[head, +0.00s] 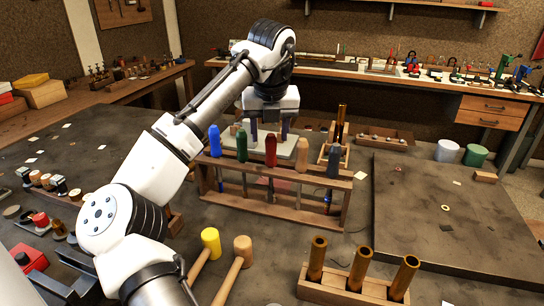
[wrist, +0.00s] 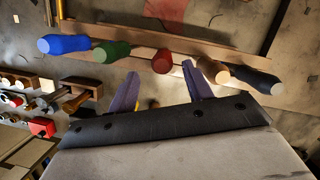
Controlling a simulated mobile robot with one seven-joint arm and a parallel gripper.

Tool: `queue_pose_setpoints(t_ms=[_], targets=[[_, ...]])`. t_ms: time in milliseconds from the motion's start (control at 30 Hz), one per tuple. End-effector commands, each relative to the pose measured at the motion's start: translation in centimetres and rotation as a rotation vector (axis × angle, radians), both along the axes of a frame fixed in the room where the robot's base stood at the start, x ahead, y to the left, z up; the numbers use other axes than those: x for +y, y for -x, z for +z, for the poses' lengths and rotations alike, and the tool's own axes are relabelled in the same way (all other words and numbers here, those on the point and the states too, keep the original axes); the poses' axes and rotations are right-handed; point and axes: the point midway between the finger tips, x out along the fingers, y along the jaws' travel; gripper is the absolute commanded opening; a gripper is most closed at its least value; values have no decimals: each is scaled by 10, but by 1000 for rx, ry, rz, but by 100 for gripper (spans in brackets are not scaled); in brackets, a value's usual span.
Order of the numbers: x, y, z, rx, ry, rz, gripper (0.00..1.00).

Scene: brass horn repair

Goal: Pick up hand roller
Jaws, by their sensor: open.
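A wooden rack (head: 245,191) holds a row of upright tools with coloured handles: blue (head: 214,140), green (head: 241,145), red (head: 270,149), tan (head: 301,155) and dark navy (head: 333,161). I cannot tell which one is the hand roller. My gripper (head: 269,131) is open and empty, with its purple fingers pointing down behind the rack in the head view. In the wrist view my gripper (wrist: 159,71) has the red handle (wrist: 162,61) in line with the gap between its fingertips. The tan handle (wrist: 214,70) shows beside the right finger. No contact is visible.
Two mallets (head: 209,245) lie before the rack. A wooden block (head: 342,288) with several brass tubes stands at front right. A dark mat (head: 430,220) at right is mostly clear. A wooden stand (head: 333,153) with brass tubes is close to the rack's right end.

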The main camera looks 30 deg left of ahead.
Motion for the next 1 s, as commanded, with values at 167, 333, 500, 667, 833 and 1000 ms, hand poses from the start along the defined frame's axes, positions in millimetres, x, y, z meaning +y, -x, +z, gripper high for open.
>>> queue_pose_setpoints(t_ms=[167, 333, 500, 667, 833, 1000], targets=[[2, -3, -12, -1, -1, 0, 50], [4, -8, -28, 1, -1, 1, 50], [8, -15, -52, 0, -1, 1, 50], [9, -17, -62, -2, 0, 1, 50], [9, -17, -62, -2, 0, 1, 50], [9, -17, -62, -2, 0, 1, 29]])
